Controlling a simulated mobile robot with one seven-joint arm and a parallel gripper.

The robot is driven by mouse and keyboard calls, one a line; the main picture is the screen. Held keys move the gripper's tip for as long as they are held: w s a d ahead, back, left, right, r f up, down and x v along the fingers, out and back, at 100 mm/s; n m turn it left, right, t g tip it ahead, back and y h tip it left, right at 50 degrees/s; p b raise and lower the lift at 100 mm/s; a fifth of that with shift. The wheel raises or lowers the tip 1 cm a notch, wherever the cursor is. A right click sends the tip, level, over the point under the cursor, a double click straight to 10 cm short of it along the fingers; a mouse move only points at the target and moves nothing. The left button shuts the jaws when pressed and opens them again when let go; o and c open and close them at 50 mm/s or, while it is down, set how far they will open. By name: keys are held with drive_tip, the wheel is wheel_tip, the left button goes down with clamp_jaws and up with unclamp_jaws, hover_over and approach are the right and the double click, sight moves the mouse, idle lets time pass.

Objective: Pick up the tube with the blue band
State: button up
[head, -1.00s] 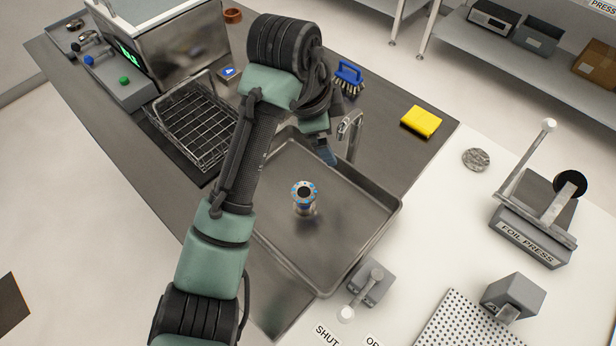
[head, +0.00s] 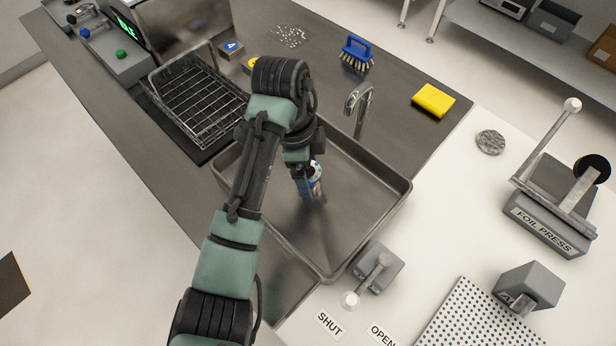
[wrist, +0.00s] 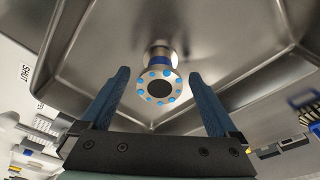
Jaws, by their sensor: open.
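The tube (wrist: 157,84) stands upright in the metal sink basin (wrist: 245,52). Its top flange has a ring of blue dots around a dark hole, and a blue band shows just below the flange in the wrist view. In the head view the tube (head: 316,178) is partly hidden behind my gripper (head: 306,190). In the wrist view my gripper (wrist: 160,92) is open, with one blue finger on each side of the flange and visible gaps to both. I cannot tell how far the fingertips are above or beside the tube.
A faucet (head: 358,105) rises behind the basin. A wire rack (head: 197,92) stands to the left. A blue brush (head: 356,53) and yellow sponge (head: 433,100) lie on the counter behind. A lever valve (head: 376,270) is at the basin's front right.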

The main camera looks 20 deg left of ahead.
drive_tip(key=shift+d+f, duration=0.2)
drive_tip(key=shift+f, duration=1.15)
drive_tip(key=shift+w+r, duration=0.1)
clamp_jaws()
